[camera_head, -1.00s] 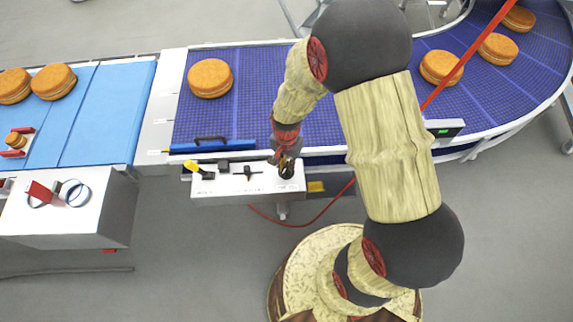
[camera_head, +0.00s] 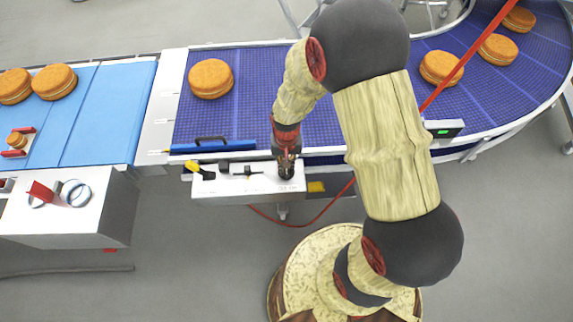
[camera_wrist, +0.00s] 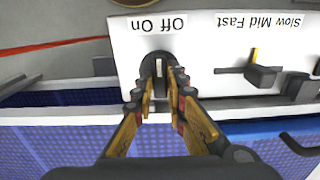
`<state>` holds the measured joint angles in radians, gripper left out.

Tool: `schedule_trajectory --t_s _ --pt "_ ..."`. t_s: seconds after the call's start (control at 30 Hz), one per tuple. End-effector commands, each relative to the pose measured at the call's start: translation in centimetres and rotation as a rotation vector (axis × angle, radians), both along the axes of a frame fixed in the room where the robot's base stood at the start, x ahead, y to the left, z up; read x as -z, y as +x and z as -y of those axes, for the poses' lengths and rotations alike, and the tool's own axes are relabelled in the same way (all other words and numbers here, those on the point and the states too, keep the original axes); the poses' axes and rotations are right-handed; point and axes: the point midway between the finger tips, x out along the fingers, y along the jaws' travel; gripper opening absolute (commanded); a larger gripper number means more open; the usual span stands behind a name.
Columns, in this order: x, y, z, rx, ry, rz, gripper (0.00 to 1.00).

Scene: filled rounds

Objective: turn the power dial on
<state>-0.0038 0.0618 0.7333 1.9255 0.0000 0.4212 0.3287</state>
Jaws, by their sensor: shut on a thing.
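The power dial (camera_wrist: 158,62) is a dark round knob with a pale bar, on the white control panel (camera_wrist: 205,72), beside the words "Off On". In the wrist view its pale bar points nearly straight up and down in the picture. My gripper (camera_wrist: 160,88) is shut on the dial, one finger on each side, and the fingers hide part of it. In the head view my gripper (camera_head: 286,172) is at the right end of the panel (camera_head: 235,188) and covers the dial.
A speed lever (camera_wrist: 262,75) by "Slow Mid Fast" and a yellow-handled control (camera_head: 199,170) share the panel. Behind it runs a blue conveyor (camera_head: 255,95) carrying round cakes (camera_head: 210,78). A blue bar with a black handle (camera_head: 212,145) lies along its near edge. A red cable (camera_head: 320,212) hangs below.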

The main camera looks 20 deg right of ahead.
Motion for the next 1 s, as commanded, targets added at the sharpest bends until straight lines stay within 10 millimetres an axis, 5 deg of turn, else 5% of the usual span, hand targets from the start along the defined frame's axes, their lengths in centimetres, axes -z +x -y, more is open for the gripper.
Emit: schedule_trajectory --t_s 0.5,1.0 --pt "-0.03 0.05 -0.13 -0.414 0.000 0.001 0.00" --pt "-0.02 0.05 -0.16 -0.549 0.000 0.001 0.00"
